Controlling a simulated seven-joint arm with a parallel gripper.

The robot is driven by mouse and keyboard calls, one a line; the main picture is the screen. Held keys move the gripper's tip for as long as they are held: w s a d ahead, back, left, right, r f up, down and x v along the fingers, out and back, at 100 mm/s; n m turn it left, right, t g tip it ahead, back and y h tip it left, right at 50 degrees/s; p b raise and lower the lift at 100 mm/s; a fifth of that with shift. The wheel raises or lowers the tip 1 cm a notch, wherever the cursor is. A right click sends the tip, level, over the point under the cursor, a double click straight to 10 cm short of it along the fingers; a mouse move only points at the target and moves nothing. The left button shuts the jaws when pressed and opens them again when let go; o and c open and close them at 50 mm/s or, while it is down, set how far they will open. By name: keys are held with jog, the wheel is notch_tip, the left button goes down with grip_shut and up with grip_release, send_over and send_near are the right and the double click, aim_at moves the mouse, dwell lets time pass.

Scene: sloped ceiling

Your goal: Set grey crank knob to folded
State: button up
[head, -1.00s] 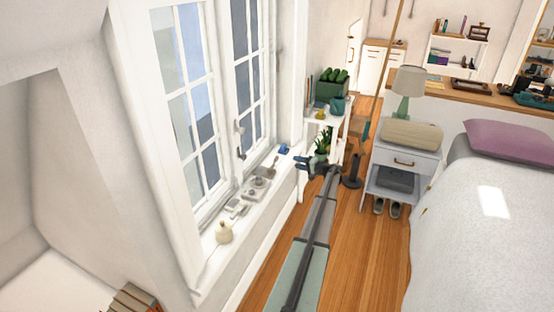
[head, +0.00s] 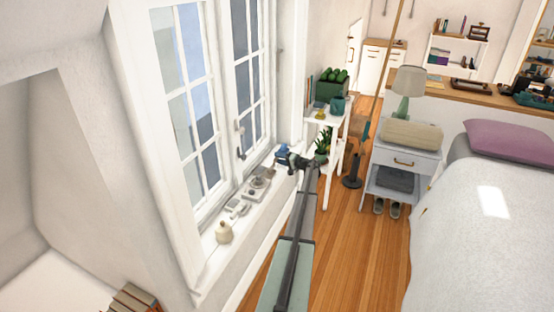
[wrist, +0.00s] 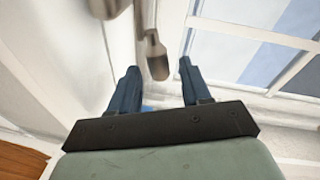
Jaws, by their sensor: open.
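In the wrist view a grey-brown knob on a short stem (wrist: 157,62) shows just beyond the fingertips, between them sideways; it looks like the crank knob. My gripper (wrist: 156,78) is open, with its two dark blue fingers apart and nothing visibly held between them. In the head view my gripper (head: 290,160) is at the far end of the window sill, beside the grey hardware (head: 260,182) on it. The crank's exact position is too small to tell in the head view.
A cream pot (head: 224,232) stands at the near end. The window (head: 190,100) rises along the left. A white plant stand (head: 335,115) is beyond my gripper; wooden floor (head: 345,245) lies open.

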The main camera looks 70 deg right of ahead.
jog(key=shift+w+d+f, duration=0.15)
jog(key=shift+w, duration=0.95)
grip_shut()
